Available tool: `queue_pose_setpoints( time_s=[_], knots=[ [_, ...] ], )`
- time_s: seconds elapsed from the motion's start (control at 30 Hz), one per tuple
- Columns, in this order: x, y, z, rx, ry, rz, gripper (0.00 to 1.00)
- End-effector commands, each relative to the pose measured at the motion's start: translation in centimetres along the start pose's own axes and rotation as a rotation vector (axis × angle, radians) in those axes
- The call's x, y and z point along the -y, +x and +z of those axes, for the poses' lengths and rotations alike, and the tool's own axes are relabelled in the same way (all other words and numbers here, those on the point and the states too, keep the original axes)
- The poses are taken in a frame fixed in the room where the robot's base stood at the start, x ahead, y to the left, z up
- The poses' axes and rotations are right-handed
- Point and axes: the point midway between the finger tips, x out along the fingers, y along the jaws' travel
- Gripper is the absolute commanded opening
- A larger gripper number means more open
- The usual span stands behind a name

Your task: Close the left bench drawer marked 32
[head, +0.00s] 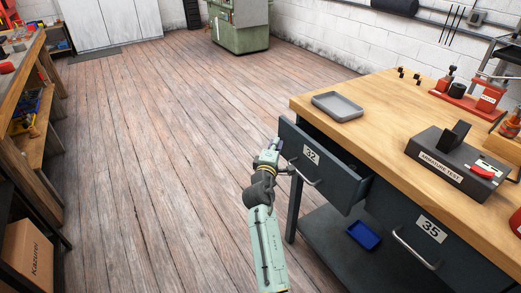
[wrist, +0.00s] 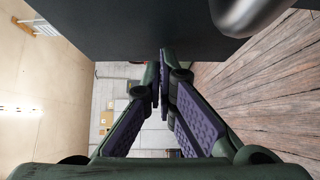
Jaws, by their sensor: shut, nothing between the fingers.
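The left bench drawer (head: 327,166) marked 32 is dark grey and stands pulled out from under the wooden bench top in the head view. Its silver bar handle (head: 306,176) is on the front. My gripper is at the drawer's left end in the head view, close to the front panel; its fingertips are hard to make out there. In the wrist view my gripper (wrist: 162,75) is shut and empty, with the dark drawer front (wrist: 140,30) across the top and part of the metal handle (wrist: 245,14) at upper right. Whether the fingers touch the drawer cannot be told.
The drawer marked 35 (head: 425,235) sits to the right, seemingly shut. A grey tray (head: 338,106) and an armature tester (head: 450,165) stand on the bench top. A blue bin (head: 363,235) is on the lower shelf. The wooden floor (head: 170,150) to the left is clear.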

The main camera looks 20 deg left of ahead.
Motion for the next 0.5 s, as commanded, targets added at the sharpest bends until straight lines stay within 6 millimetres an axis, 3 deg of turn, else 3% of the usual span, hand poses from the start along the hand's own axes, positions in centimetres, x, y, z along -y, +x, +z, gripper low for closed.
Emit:
queue_pose_setpoints(
  time_s=[0.23,0.5],
  knots=[
    [-0.1,3.2,3.2,0.0,-0.001,0.0,0.0],
    [0.0,5.0,4.8,-0.004,0.0,0.0,0.0]
  ],
)
